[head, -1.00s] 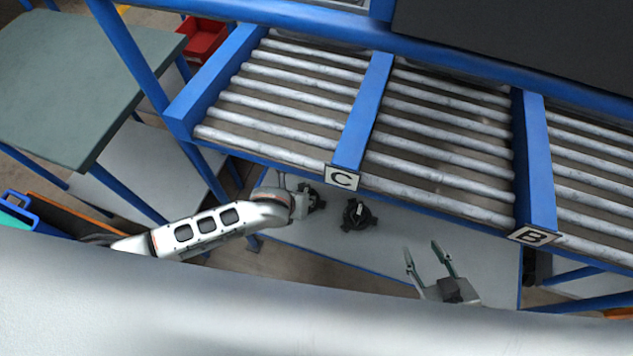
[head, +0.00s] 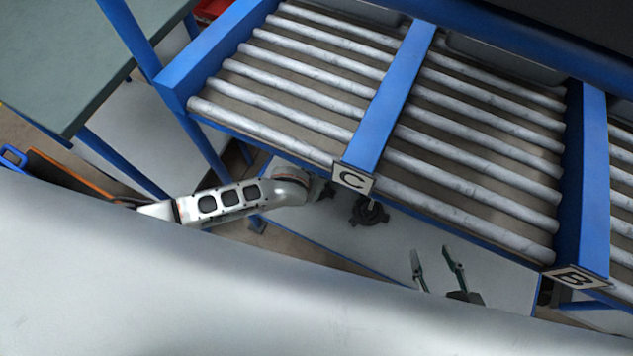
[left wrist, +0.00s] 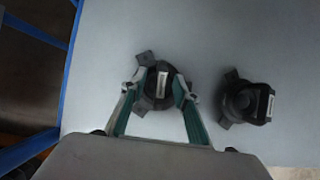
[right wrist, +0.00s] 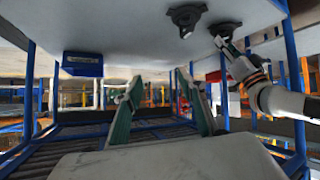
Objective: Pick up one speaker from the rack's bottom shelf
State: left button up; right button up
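Two dark speakers stand on the grey bottom shelf (left wrist: 215,45). In the left wrist view, one speaker (left wrist: 160,86) with a pale label sits between the fingers of my left gripper (left wrist: 160,84). The fingers are spread on either side of it; I cannot tell whether they touch it. The other speaker (left wrist: 243,101) stands to the right, apart from the gripper, and shows in the head view (head: 369,211).
A roller shelf (head: 290,70) of the blue rack lies above the bottom shelf, with signs C (head: 354,177) and B (head: 575,279). Blue posts stand at the shelf's left. A grey-green table (head: 80,50) is at the far left. A blue box (right wrist: 82,64) shows in the right wrist view.

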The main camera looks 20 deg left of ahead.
pick_arm(q)
jog(key=shift+w+r, duration=0.15)
grip_shut()
jog(key=shift+r, duration=0.1)
